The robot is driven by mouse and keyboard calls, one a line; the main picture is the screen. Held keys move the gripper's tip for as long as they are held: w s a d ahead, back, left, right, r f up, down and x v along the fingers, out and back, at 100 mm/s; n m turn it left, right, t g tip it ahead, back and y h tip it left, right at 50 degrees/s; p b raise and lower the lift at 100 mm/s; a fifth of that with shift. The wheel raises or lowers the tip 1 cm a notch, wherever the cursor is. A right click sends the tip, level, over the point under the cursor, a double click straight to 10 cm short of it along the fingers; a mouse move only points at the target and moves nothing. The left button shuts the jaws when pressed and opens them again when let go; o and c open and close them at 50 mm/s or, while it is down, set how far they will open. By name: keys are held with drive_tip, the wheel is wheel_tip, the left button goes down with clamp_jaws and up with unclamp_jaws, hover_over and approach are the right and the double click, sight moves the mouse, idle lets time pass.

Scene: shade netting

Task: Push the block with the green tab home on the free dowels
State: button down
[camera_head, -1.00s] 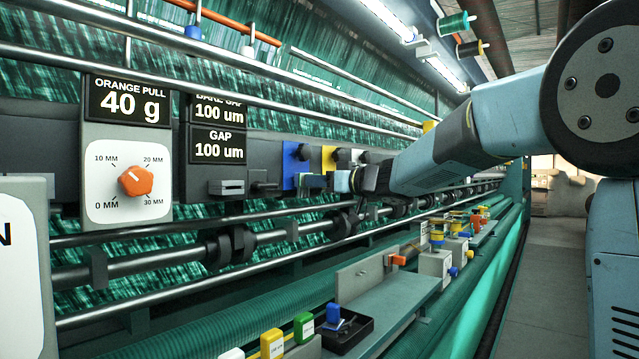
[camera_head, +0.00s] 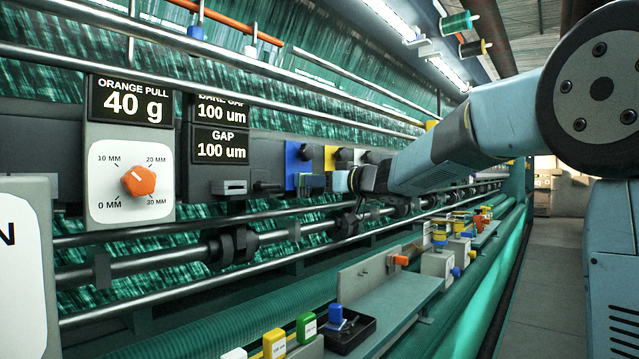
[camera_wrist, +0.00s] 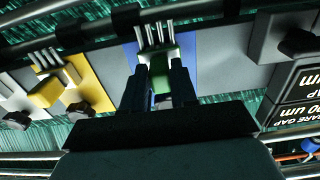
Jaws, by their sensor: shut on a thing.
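My gripper (camera_wrist: 160,74) is shut on the green tab (camera_wrist: 161,80) of a small block (camera_wrist: 160,51) in the wrist view. The block lies against the dowels (camera_wrist: 154,33) in front of the blue plate (camera_wrist: 128,55). Several bright dowel ends show past the block; I cannot tell how deep it sits on them. In the head view my gripper (camera_head: 326,182) is at the blue plate (camera_head: 292,158), and the block is hard to make out there.
A yellow plate (camera_wrist: 84,76) with a yellow-tabbed block (camera_wrist: 46,94) and its own dowels is beside the blue one. Dark knobs (camera_wrist: 298,43) stick out nearby. Rails run above and below. A bench (camera_head: 385,300) with a dark tray (camera_head: 352,330) and coloured pieces stands below.

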drive_tip(key=shift+a, duration=0.1)
drive_tip(key=c, duration=0.8)
unclamp_jaws()
drive_tip(key=v, duration=1.3)
drive_tip(key=shift+d, duration=0.3)
drive_tip(key=shift+s, duration=0.1)
